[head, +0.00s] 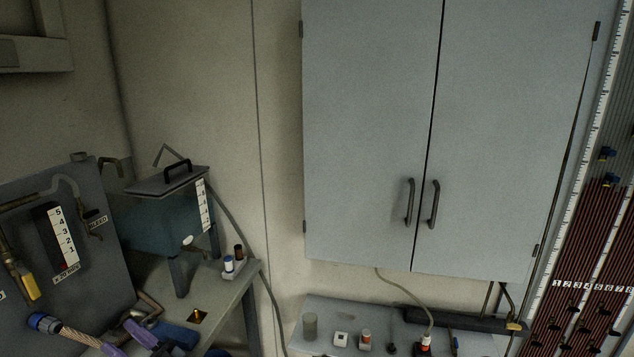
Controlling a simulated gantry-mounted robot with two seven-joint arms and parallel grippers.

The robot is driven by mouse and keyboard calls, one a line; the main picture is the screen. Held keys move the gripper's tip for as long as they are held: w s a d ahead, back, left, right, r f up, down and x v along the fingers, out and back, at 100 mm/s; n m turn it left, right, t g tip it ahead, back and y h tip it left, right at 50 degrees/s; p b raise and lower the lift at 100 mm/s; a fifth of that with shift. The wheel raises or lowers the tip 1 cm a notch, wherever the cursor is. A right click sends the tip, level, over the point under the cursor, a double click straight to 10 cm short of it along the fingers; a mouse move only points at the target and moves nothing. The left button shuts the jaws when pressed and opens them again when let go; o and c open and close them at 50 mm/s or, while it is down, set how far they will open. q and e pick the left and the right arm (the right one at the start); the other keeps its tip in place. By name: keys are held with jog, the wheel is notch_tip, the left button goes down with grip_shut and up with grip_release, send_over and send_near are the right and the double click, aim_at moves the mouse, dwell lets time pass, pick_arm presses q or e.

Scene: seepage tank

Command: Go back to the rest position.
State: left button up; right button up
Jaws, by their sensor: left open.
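My left gripper (125,341) shows at the bottom left, cut by the lower edge of the head view. Its purple finger parts stand apart, and I see nothing held between them. It is low beside the bench with the tank, in front of the dark panel. My right gripper is not in view.
A lidded water tank (150,228) stands on a bench (232,285) behind my gripper. The dark panel (110,285) with pipes is at left. A closed grey cabinet (370,130) hangs above a shelf (385,318) with small items. A tube board (590,240) is at right.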

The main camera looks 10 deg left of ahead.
pick_arm(q)
notch_tip(320, 180, down, 3)
jog(key=w+a+m+t+h, duration=0.25)
jog(key=m+t+h, duration=0.2)
jog(key=t, duration=0.45)
jog(key=s+d+f+m+t+h+p, duration=0.15)
jog(key=d+f+m+t+h, duration=0.35)
jog(key=d+f+m+h, duration=0.9)
jog(key=s+d+f+m+g+h, duration=0.1)
jog(key=s+d+f+g+h, duration=0.2)
jog(key=s, duration=0.4)
jog(key=s+d+f+g+h+p, duration=0.1)
jog(key=s+d+f+g+h, duration=0.15)
jog(key=s+d, duration=0.4)
jog(key=s+d+f+m+g+h, duration=0.1)
jog(key=s+d+g+h, duration=0.2)
jog(key=s, duration=0.6)
notch_tip(320, 180, up, 38)
jog(key=s+g+p, duration=0.1)
jog(key=g+p, duration=0.1)
jog(key=p, duration=3.6)
jog(key=shift+s+a+f, duration=0.25)
jog(key=shift+s+a, duration=0.05)
jog(key=shift+s, duration=0.1)
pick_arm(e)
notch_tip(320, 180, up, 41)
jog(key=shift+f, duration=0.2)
